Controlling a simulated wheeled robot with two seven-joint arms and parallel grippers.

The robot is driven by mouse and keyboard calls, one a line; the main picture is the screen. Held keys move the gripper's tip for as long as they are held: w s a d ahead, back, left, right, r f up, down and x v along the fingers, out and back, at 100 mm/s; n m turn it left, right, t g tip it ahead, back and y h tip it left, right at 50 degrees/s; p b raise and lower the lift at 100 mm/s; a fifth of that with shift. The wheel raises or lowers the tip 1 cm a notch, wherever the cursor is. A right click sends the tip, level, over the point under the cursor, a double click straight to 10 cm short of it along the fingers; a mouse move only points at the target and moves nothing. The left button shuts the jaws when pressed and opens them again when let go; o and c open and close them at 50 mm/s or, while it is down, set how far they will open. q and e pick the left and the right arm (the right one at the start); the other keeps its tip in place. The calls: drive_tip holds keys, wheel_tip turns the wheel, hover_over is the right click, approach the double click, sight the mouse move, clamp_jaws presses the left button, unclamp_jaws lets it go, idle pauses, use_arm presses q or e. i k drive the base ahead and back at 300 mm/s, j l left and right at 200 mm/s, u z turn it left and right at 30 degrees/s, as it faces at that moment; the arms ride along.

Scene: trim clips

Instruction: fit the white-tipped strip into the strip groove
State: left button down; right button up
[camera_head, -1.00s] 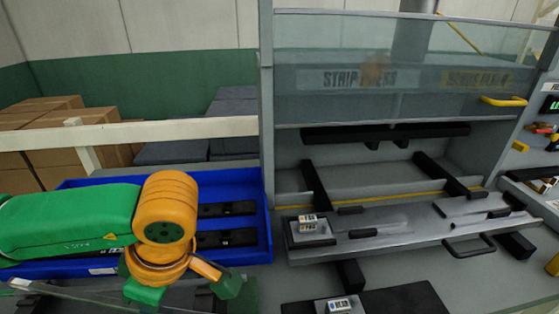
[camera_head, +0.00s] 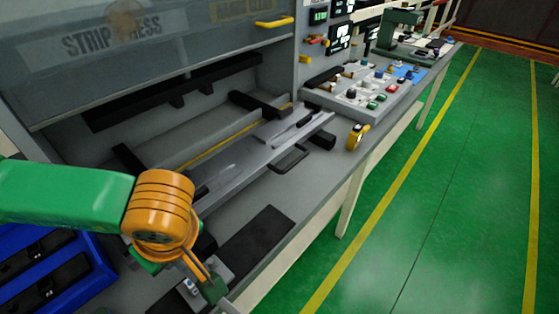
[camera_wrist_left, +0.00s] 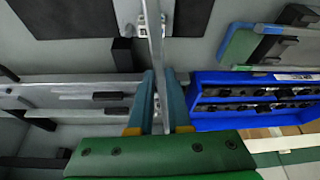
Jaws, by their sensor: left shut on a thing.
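My left gripper (camera_head: 212,290) is low over the bench front, beside a black mat. In the left wrist view its two fingers (camera_wrist_left: 159,80) are closed on a thin grey strip (camera_wrist_left: 155,40), which runs up past the top of the picture. No white tip can be made out on the part that shows. The metal tray (camera_head: 228,172) of the strip press lies beyond the gripper, with black clips and a handle; it also shows in the left wrist view (camera_wrist_left: 65,90). I cannot clearly tell the groove's exact line. My right gripper is out of view.
The black mat (camera_head: 258,238) lies on the bench in front of the tray. A blue bin (camera_head: 60,285) with black parts stands at the lower left. The clear press guard (camera_head: 110,50) is above the tray. A control panel (camera_head: 365,88) and yellow device (camera_head: 357,136) are to the right.

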sight(257, 155)
drive_tip(key=i+l+u, duration=0.3)
drive_tip(key=l, duration=0.15)
drive_tip(key=i+l+u, duration=0.25)
drive_tip(key=l, duration=0.2)
drive_tip(key=i+l+u, duration=0.3)
drive_tip(key=l, duration=0.25)
drive_tip(key=l+u, duration=0.25)
drive_tip(key=l, duration=0.3)
drive_tip(key=i+l+u, duration=0.15)
drive_tip(key=l+u, duration=0.15)
drive_tip(key=l, duration=0.3)
drive_tip(key=l+u, duration=0.25)
drive_tip(key=l, duration=0.35)
